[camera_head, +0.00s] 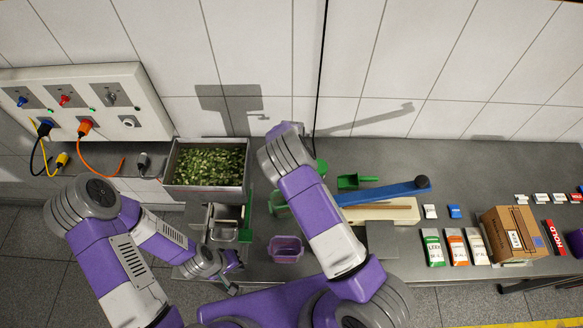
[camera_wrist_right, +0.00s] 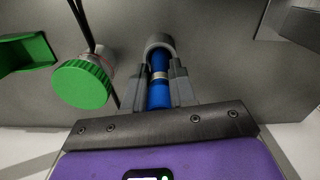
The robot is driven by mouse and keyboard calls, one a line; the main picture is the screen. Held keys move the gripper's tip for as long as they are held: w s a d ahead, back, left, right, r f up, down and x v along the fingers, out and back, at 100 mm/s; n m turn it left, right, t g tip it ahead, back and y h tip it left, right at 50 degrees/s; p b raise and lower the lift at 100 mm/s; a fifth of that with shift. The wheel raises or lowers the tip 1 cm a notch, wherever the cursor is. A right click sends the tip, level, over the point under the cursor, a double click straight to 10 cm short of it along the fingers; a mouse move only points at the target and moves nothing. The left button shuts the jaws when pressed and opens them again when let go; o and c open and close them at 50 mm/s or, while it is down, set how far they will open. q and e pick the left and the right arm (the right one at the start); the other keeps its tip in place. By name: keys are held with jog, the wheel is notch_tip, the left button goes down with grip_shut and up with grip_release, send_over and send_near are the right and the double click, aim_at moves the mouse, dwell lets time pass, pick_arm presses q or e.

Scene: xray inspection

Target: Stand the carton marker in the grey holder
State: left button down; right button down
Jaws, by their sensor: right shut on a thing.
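The carton marker (camera_wrist_right: 159,92) is a blue rod with a pale band, seen in the right wrist view. My right gripper (camera_wrist_right: 160,88) is shut on it, with a dark finger on either side. The marker's far end lies within the outline of a round grey cup (camera_wrist_right: 160,43), which looks like the grey holder; I cannot tell how deep it sits or whether it touches the bottom. In the head view my right wrist and forearm hide the marker, holder and right fingers. My left gripper (camera_head: 233,274) is low at the left, its fingers apart and empty.
A green-capped container (camera_wrist_right: 82,84) and green scoop (camera_wrist_right: 25,52) are close left of the right gripper. A dark cable hangs behind my right wrist.

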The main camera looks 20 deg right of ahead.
pick_arm(q)
jog(key=shift+s, duration=0.1)
jog(key=shift+f, duration=0.2)
pick_arm(e)
jog(key=shift+f, duration=0.2)
pick_arm(q)
jog(key=shift+f+b, duration=0.1)
jog(key=shift+b, duration=0.2)
pick_arm(e)
jog(key=c, duration=1.4)
grip_release()
jog(key=o, duration=0.5)
pick_arm(q)
jog(key=shift+r, duration=0.2)
